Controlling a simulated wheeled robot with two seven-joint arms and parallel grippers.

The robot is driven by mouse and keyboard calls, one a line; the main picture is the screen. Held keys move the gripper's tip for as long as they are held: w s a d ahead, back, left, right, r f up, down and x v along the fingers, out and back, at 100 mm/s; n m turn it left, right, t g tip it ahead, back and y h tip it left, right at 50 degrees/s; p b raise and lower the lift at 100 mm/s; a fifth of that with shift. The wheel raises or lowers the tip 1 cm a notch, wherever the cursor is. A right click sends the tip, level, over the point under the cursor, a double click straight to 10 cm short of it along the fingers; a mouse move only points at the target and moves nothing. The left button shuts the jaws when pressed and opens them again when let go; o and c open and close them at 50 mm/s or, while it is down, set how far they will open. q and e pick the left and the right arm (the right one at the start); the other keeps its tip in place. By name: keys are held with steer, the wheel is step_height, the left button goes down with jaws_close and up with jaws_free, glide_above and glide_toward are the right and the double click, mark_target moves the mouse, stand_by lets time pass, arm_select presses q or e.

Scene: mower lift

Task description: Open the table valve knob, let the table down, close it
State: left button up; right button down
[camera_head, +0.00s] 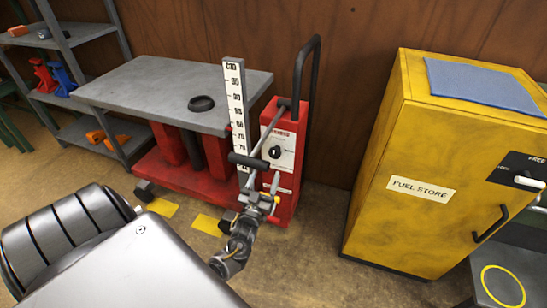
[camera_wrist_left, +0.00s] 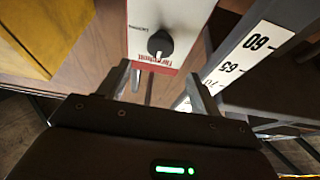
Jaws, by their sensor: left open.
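The valve knob (camera_head: 275,152) is a round black knob on a white panel on the front of the red pump unit (camera_head: 286,197). The lift table (camera_head: 165,88) has a grey top on a red base, with a height scale (camera_head: 236,110) upright beside it. My left gripper (camera_head: 263,184) is open and empty, just in front of and below the knob. In the left wrist view the knob (camera_wrist_left: 160,43) shows beyond the fingertips (camera_wrist_left: 160,72), centred between them and apart from both. My right gripper is not in view.
A black-gripped lever (camera_head: 249,160) slants across the pump front close to my left gripper. A tall black push handle (camera_head: 314,60) rises behind. A black ring (camera_head: 201,104) lies on the table top. A yellow fuel cabinet (camera_head: 420,170) stands at right, with open floor between.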

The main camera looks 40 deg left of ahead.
mark_target(274, 154)
arm_select(q)
steer(key=x, duration=0.9)
steer(key=shift+w, duration=0.15)
steer(key=shift+f, duration=0.1)
steer(key=c, duration=1)
